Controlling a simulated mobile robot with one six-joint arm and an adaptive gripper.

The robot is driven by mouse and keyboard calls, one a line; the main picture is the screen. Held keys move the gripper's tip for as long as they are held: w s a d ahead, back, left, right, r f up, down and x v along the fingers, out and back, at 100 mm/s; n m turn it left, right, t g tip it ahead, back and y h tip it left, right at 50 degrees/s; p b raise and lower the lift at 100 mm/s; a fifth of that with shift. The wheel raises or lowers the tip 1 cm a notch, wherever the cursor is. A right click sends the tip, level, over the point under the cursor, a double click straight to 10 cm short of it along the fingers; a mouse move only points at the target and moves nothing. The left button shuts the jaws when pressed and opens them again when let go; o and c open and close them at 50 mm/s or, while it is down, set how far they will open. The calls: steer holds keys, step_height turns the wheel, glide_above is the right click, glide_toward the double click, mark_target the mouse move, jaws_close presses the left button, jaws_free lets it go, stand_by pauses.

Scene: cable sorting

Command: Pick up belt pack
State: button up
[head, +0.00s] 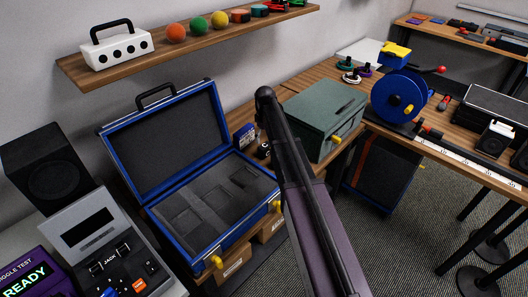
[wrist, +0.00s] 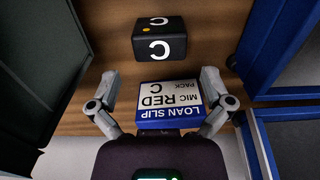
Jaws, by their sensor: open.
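The belt pack, a small black box with a white "C" and a yellow dot, stands on the wooden bench in the wrist view (wrist: 176,28). In the head view, a small dark shape (head: 263,151) between the blue case and the green box appears to be the pack. My gripper (wrist: 159,76) is open with nothing held. Its two fingers are spread wide, short of the pack in the wrist view. A blue and white card reading "LOAN SLIP MIC PACK RED C" (wrist: 168,97) shows between the fingers.
The open blue case (head: 156,230) with grey foam stands left of my arm. The green box (head: 312,140) stands close on the other side. The bench space between them is narrow. A wall shelf (head: 185,51) hangs above.

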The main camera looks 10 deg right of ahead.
mark_target(265, 145)
steer(key=shift+f, duration=0.1)
steer(key=shift+f+b, duration=2.55)
steer(key=shift+b, duration=0.05)
steer(key=shift+c, duration=0.2)
steer(key=c, duration=0.9)
